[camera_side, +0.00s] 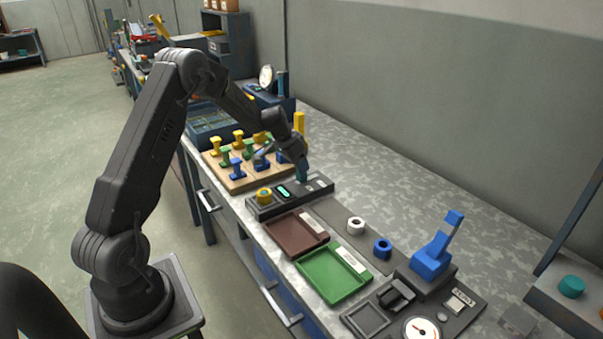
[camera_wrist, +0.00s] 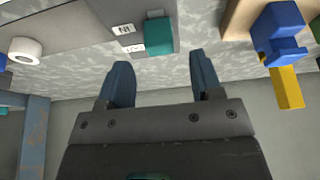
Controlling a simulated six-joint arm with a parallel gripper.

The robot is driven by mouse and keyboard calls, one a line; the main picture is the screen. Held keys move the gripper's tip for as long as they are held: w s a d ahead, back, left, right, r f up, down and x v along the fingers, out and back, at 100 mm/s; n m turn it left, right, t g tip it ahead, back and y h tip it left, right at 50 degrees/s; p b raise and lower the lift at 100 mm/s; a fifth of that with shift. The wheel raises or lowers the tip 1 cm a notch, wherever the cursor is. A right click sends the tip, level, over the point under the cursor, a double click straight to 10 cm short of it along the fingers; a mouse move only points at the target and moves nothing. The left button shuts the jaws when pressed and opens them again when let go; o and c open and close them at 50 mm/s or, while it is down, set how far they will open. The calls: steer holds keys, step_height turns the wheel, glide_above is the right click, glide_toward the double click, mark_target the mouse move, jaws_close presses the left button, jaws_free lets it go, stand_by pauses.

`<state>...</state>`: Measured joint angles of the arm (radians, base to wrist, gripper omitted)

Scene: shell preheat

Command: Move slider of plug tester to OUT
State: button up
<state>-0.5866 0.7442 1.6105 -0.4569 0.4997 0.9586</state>
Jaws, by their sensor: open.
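The plug tester (camera_side: 262,211) is a dark grey box on the bench in the side view, with a yellow plug (camera_side: 264,194) and a lit green display (camera_side: 284,191). Its teal slider (camera_side: 302,173) stands at the right end. In the wrist view the slider (camera_wrist: 159,36) sits beside two small white labels (camera_wrist: 123,29), nearer the lower one; their text is too small to read surely. My gripper (camera_wrist: 161,68) is open and empty, its fingertips short of the slider and to either side of it. In the side view my gripper (camera_side: 297,158) is close above the slider.
A wooden board (camera_side: 240,182) with yellow, green and blue plugs stands behind the tester. A brown tray (camera_side: 292,233), a green tray (camera_side: 325,280), a white ring (camera_side: 355,226) and a blue ring (camera_side: 382,248) lie in front.

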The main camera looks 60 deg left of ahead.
steer(key=x, duration=0.5)
jaws_close()
stand_by(0.6)
